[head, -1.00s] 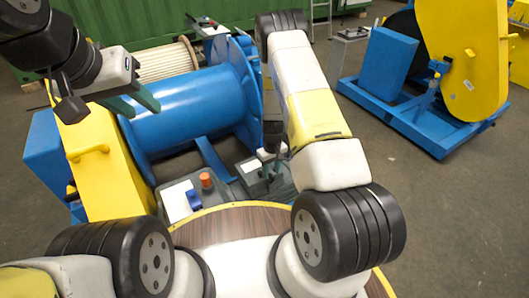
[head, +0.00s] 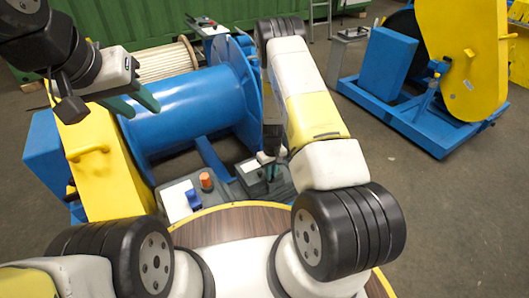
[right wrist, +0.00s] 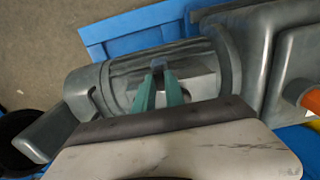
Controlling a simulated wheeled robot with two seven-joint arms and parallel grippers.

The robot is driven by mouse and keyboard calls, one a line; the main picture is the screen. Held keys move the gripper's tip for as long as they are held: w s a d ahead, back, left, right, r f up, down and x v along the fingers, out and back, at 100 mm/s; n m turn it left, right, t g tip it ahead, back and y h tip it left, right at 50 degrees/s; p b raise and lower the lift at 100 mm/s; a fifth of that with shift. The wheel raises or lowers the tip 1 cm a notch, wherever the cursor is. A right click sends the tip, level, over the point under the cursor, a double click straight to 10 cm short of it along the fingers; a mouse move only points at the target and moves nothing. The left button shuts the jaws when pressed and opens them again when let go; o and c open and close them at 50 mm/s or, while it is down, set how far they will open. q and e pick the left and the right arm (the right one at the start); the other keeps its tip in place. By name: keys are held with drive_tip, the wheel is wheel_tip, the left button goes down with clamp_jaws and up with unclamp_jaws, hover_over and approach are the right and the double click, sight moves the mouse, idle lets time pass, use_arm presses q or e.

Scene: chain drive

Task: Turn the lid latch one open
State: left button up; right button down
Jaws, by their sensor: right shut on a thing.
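My right gripper (head: 269,172) points down at a grey housing (right wrist: 110,75) beside the blue drum. In the right wrist view its two teal fingers (right wrist: 158,90) are close together, shut on a small dark piece, the lid latch (right wrist: 158,64), on the housing's top. Most of the latch is hidden between the fingertips, so its angle is hard to tell. My left gripper (head: 134,103) hangs at the upper left, above the yellow frame and blue drum. Its teal fingers are apart and empty.
A blue drum (head: 185,108) and a yellow frame (head: 98,165) stand behind. An orange knob (head: 206,181) and a blue piece (head: 193,199) sit on the grey box left of my right gripper. A blue and yellow machine (head: 450,75) stands far right. Bare floor lies between.

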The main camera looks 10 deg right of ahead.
drive_tip(key=shift+m, duration=0.3)
drive_tip(key=m, duration=0.4)
drive_tip(key=shift+a, duration=0.1)
drive_tip(key=m, duration=0.4)
drive_tip(key=shift+a+m, duration=0.1)
drive_tip(key=shift+m, duration=0.2)
drive_tip(key=m, duration=0.4)
drive_tip(key=shift+a, duration=0.1)
drive_tip(key=shift+w+m, duration=0.15)
drive_tip(key=shift+m, duration=2.05)
drive_tip(key=c, duration=1.4)
unclamp_jaws()
